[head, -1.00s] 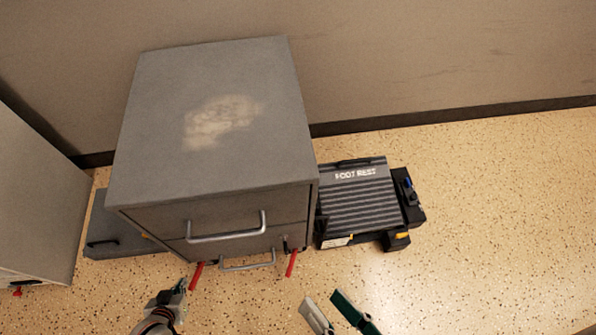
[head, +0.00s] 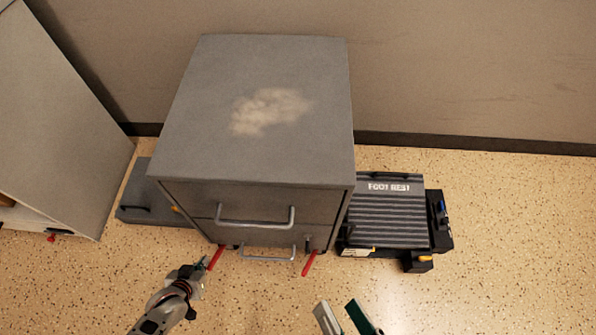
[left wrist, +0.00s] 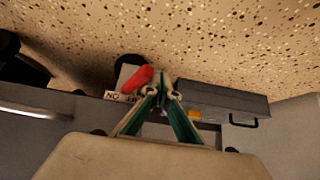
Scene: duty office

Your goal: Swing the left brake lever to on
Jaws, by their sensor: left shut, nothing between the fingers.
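The left brake lever (head: 216,258) is a red bar low at the front left of the grey filing cabinet (head: 270,170), sticking out towards me. The red lever also shows in the left wrist view (left wrist: 138,79), near a white label (left wrist: 116,97) with "ON" on it. My left gripper (head: 204,264) is close on the left of this lever. In the left wrist view its green fingers (left wrist: 165,92) meet at their tips, shut and empty, right beside the lever; contact is unclear. The right brake lever (head: 310,263) is also red. My right gripper (head: 342,308) is open and empty.
A striped foot rest (head: 388,215) with black parts lies right of the cabinet. A flat grey case (head: 150,205) lies on its left, also seen in the wrist view (left wrist: 225,105). A pale cabinet (head: 60,150) stands far left. Drawer handles (head: 256,222) protrude. The front floor is clear.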

